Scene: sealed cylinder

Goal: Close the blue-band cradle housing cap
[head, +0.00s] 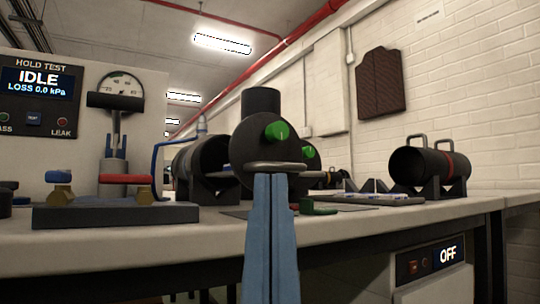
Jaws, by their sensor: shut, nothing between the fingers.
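A dark cylindrical housing (208,154) lies in a dark cradle at the centre left of the bench, its right part hidden behind my arm. I cannot make out a blue band or its cap. Another dark cylinder (413,166) with two handles and a red band lies in a cradle at the right; its near end looks open and dark.
A fixture block (115,215) with red and blue levers stands at the front left. Behind it are a dial gauge (121,84) and a hold-test panel (37,78) reading IDLE. A flat tray (385,200) lies right of my arm. The front right bench top (440,208) is clear.

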